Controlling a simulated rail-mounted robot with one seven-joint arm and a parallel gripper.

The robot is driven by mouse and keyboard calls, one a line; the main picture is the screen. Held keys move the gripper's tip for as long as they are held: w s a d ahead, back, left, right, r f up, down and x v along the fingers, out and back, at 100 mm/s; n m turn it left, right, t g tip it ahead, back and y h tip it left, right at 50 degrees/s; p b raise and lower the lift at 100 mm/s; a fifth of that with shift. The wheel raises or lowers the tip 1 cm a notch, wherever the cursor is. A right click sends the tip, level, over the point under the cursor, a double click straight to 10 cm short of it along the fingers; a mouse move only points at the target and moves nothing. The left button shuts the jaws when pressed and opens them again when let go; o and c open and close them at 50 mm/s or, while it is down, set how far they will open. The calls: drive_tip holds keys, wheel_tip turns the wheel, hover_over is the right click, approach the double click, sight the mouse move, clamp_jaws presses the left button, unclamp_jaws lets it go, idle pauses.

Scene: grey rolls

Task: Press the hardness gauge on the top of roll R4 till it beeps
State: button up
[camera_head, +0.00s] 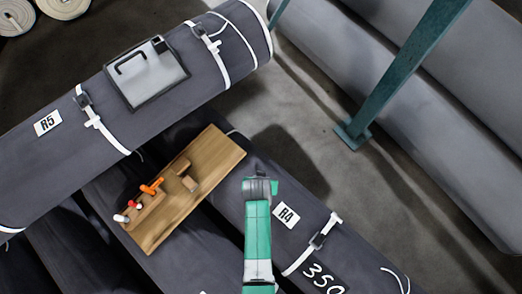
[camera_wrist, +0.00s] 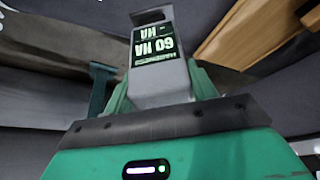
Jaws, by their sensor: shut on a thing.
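Roll R4 is dark grey, with its white R4 label (camera_head: 286,215) and a white strap, in the lower middle of the head view. My gripper is over this roll, just left of the label; in the head view my arm mostly hides its fingers. In the wrist view my gripper (camera_wrist: 160,94) has its green fingers shut on the hardness gauge (camera_wrist: 162,74), a grey body with a dark green face. The face reads 60 HA, upside down in the picture. Whether the gauge touches the roll I cannot tell.
A wooden board (camera_head: 212,160) with orange-handled and other small items lies left of my gripper. Roll R5 (camera_head: 70,148) carries a grey framed case (camera_head: 148,75). A teal post (camera_head: 400,70) stands before large grey rolls (camera_head: 385,135) at right.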

drive_tip(key=shift+f+b, duration=2.3)
drive_tip(key=shift+f, duration=0.6)
drive_tip(key=shift+f+b, duration=0.4)
drive_tip(key=shift+f, duration=0.25)
drive_tip(key=shift+r, duration=0.1)
wheel_tip(320, 180, up, 7)
drive_tip(key=p, duration=0.7)
drive_tip(key=shift+w, duration=0.1)
